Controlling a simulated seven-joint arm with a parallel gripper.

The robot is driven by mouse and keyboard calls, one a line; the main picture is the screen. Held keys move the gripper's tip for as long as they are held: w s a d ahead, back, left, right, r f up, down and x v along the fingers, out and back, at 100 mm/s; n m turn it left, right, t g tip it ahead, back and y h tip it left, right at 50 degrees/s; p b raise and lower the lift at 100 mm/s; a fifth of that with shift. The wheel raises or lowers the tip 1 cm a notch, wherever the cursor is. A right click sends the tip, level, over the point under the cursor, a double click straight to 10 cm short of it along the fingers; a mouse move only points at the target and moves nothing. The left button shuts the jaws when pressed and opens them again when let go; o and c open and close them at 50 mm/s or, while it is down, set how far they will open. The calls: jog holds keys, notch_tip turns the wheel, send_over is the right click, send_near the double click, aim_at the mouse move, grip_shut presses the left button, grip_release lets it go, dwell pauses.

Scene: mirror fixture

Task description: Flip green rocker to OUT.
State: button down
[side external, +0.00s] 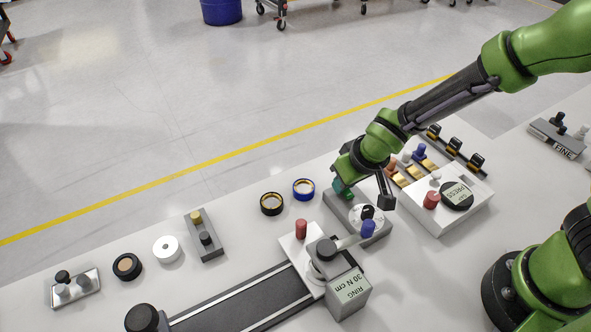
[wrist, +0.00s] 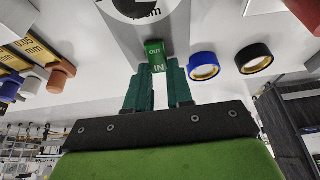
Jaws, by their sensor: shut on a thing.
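The green rocker (wrist: 155,52) shows in the wrist view on the end of a grey box (wrist: 150,28), with OUT on its far part and IN on its near part. I cannot tell surely which side is pressed down. My gripper (wrist: 160,72) has its dark green fingers on either side of the rocker's IN end and is shut on it. In the side external view my gripper (side external: 343,188) reaches down to the far-left end of the grey box (side external: 377,236); the rocker is hidden there by the fingers.
The grey box also carries a round dial and a blue knob (side external: 368,228). A blue ring (side external: 304,189) and a black ring (side external: 271,204) lie to the left. A white box (side external: 447,215) with a red knob stands to the right. A fixture with a red post (side external: 301,229) stands in front.

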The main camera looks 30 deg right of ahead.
dwell(0.3)
jog(key=c, duration=1)
grip_release()
jog(key=shift+r, duration=0.1)
jog(key=v, duration=1.6)
jog(key=shift+s+r, duration=0.3)
jog(key=s+d+r+m+t+y, duration=0.1)
jog(key=s+d+r+m, duration=0.1)
jog(key=d, duration=0.4)
jog(key=s+d+r+m+t+y, duration=0.1)
jog(key=s+d+r+m, duration=0.1)
jog(key=s+d, duration=0.3)
jog(key=shift+d+r+t, duration=0.4)
jog(key=shift+d+r, duration=0.1)
jog(key=shift+r, duration=0.05)
